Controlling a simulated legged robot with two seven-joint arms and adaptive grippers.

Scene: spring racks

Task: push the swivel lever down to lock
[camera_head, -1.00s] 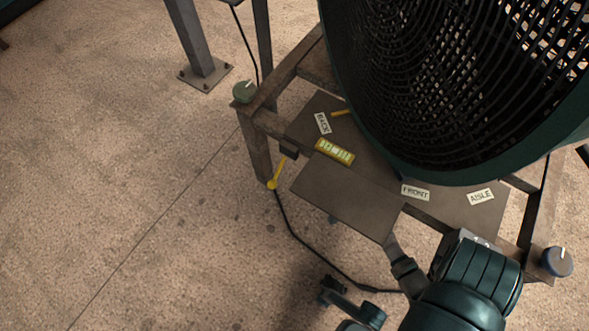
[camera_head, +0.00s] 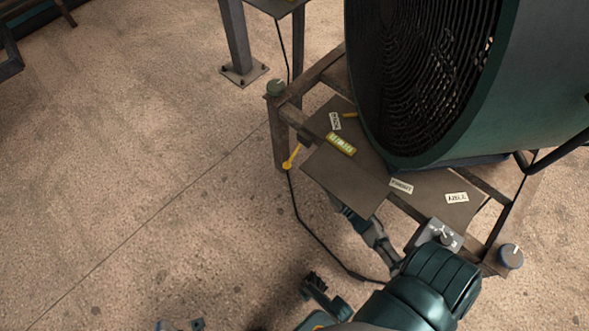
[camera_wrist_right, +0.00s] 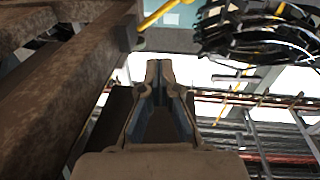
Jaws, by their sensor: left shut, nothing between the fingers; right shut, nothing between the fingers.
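A yellow swivel lever (camera_head: 292,157) with a round end hangs at the left side of the stand, its round end lowest. A yellow bar, likely the same lever, also shows at the top of the right wrist view (camera_wrist_right: 160,12). My right gripper (camera_wrist_right: 160,66) is shut and empty, below and apart from that bar, beside brown beams. In the head view the right forearm reaches under the plate, which hides its fingertips. My left gripper (camera_head: 313,283) is low in the head view, over the floor, shut and empty, away from the lever.
A large drum fan (camera_head: 420,90) stands on the brown metal stand (camera_head: 342,180). A black cable (camera_head: 310,230) trails from near the lever.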

